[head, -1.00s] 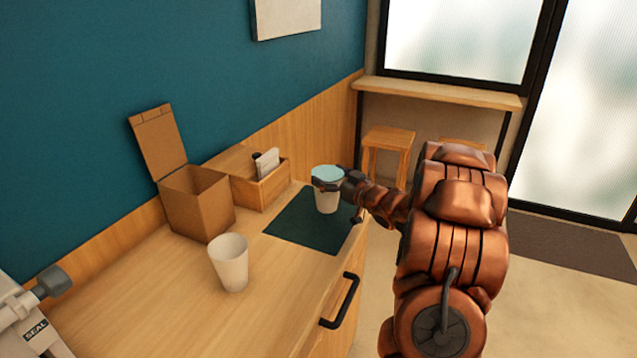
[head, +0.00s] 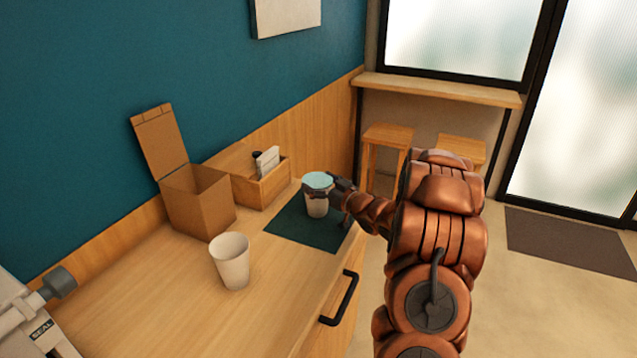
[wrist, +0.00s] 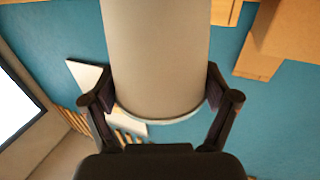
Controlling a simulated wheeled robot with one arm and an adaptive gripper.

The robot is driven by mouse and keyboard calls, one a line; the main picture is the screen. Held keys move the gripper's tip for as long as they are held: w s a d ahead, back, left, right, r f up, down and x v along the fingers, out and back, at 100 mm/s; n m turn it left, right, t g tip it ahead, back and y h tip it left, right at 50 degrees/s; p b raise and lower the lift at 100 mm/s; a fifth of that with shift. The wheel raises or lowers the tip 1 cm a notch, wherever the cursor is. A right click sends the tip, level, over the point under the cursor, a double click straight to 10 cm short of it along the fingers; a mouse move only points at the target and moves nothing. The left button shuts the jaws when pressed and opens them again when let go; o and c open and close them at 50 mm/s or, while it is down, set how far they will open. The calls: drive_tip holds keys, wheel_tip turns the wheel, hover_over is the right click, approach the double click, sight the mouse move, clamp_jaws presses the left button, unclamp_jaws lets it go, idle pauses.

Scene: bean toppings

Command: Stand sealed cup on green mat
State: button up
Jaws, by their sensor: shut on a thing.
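A white cup with a light blue lid (head: 317,181) stands upright within the outline of the dark green mat (head: 290,227) in the head view. I cannot tell whether its base touches the mat. My gripper (head: 322,194) is shut on this sealed cup from the right, just below the lid. In the wrist view the pale cup wall (wrist: 157,55) fills the space between my two fingers (wrist: 160,100), one on each side. The cup's base is not clear in the wrist view.
An open white cup (head: 230,262) stands nearer on the wooden counter (head: 170,300). An open cardboard box (head: 197,203) and a wooden holder (head: 263,187) line the blue wall. A sealing machine (head: 38,318) is at the lower left. The counter's edge and a black handle (head: 342,300) are right.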

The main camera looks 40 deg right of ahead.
drive_tip(key=shift+f, duration=0.1)
drive_tip(key=o, duration=1.6)
drive_tip(key=shift+s+d, duration=0.1)
drive_tip(key=shift+s, duration=0.35)
drive_tip(key=s+d+b, duration=0.1)
drive_tip(key=s+b, duration=0.1)
drive_tip(key=s, duration=0.9)
drive_tip(key=shift+d, duration=0.25)
drive_tip(key=shift+w, duration=0.1)
